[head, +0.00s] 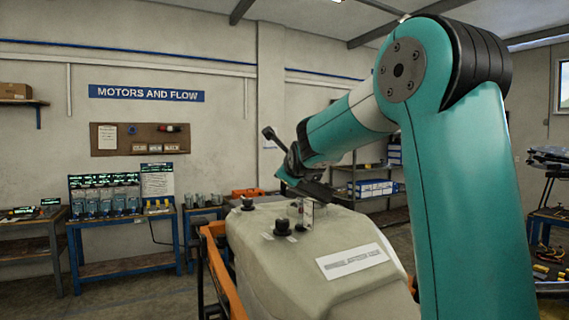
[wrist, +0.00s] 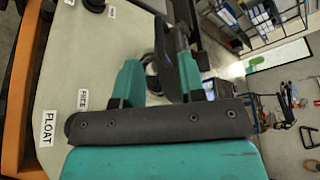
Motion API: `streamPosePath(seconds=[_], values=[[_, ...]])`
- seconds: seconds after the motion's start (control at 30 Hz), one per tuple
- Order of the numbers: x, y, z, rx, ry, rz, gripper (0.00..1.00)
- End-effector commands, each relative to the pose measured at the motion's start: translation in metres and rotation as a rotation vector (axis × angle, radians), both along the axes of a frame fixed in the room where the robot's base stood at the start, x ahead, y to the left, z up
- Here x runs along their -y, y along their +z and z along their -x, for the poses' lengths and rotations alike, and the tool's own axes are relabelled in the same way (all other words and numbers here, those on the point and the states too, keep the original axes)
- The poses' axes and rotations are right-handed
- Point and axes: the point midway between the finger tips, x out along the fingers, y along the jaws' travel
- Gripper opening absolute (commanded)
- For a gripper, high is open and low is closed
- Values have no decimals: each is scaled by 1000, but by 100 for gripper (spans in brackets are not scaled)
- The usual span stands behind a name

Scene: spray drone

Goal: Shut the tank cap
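The pale tank (head: 330,240) fills the lower middle of the head view, and its top also shows in the wrist view (wrist: 75,60). A small upright fitting (head: 307,212) stands on top below my gripper; I cannot tell whether it is the cap or the filler neck. My gripper (head: 302,184) is just above it, tilted. In the wrist view its two teal fingers (wrist: 158,80) are apart. A rounded dark-and-light fitting (wrist: 152,68) and a dark curved part (wrist: 168,50) show between or behind them. Contact with the fingers is unclear, and the cap is partly hidden.
Two black knobs (head: 247,203) (head: 282,228) stand on the tank top left of the fitting. An orange frame (head: 222,265) runs along the tank's left side. Benches (head: 125,268) and a shelf (head: 370,168) stand by the wall. Open floor lies at left.

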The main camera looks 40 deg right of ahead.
Motion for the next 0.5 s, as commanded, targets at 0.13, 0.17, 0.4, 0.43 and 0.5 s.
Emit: streamPosePath(seconds=[0.13, 0.17, 0.4, 0.43, 0.5], values=[[16, -4, -26, -5, -1, -1, 37], [19, -6, -30, -4, 0, -1, 37], [32, -15, -52, -2, 1, 0, 37], [32, -16, -53, -2, 1, 0, 37], [33, -17, -55, -1, 1, 0, 37]])
